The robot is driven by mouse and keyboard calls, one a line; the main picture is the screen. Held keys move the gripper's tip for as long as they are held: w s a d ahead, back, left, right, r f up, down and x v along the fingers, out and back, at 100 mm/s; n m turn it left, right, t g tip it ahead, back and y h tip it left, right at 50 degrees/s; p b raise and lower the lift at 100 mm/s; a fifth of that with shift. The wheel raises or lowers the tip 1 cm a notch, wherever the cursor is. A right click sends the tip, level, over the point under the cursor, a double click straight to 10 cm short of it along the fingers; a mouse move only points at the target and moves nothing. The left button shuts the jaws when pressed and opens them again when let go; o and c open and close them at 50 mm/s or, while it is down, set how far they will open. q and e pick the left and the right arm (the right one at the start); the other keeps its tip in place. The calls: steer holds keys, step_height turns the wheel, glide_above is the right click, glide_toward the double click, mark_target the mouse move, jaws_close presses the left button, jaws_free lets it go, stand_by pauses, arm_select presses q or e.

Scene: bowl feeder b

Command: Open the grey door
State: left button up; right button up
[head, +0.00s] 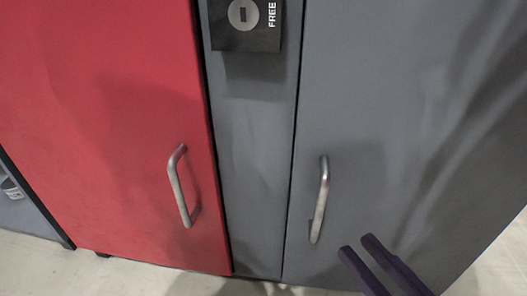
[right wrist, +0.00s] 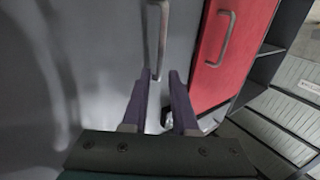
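The grey door (head: 400,130) fills the right side of the head view and looks closed. Its silver bar handle (head: 320,200) stands upright near the door's left edge. My right gripper (head: 358,246) is below and to the right of the handle, apart from it. In the right wrist view the two purple fingers (right wrist: 160,80) are spread with a gap and nothing between them. The grey door's handle (right wrist: 158,35) shows just beyond the fingertips there. My left gripper is in neither view.
A red door (head: 110,120) with its own silver handle (head: 181,187) is to the left, beyond a narrow grey panel (head: 257,170). A dark box marked FREE (head: 246,25) is on that panel. Pale floor (head: 500,265) shows at the lower right.

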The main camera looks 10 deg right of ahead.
mark_target(323, 209)
steer(key=b+x, duration=0.4)
steer(key=x, duration=0.5)
steer(key=shift+c, duration=0.3)
jaws_close()
steer(key=shift+f, duration=0.1)
stand_by(0.9)
